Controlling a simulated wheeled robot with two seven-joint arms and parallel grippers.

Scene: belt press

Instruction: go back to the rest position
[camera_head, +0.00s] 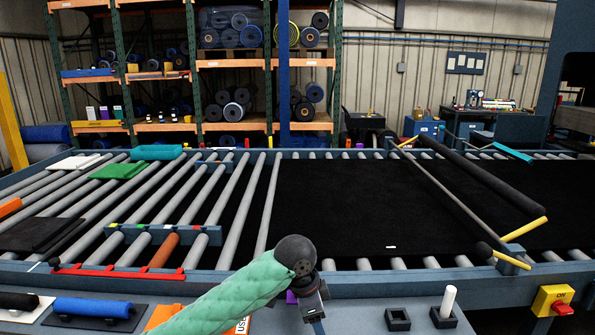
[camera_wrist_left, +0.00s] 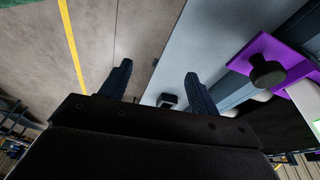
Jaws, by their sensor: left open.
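My left gripper (camera_head: 312,305) is at the front edge of the roller table in the head view, at the end of my green-sleeved arm. In the left wrist view its two dark fingers (camera_wrist_left: 157,85) stand wide apart with nothing between them. The gripper is partly hidden behind the wrist in the head view. My right gripper does not show in either view.
The roller table (camera_head: 400,278) carries a wide black belt (camera_head: 330,205). Bars with yellow ends (camera_head: 520,230) cross it at the right. A white cylinder (camera_head: 448,300) stands in a dark holder at the front. A yellow switch box (camera_head: 551,299) is at the right front.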

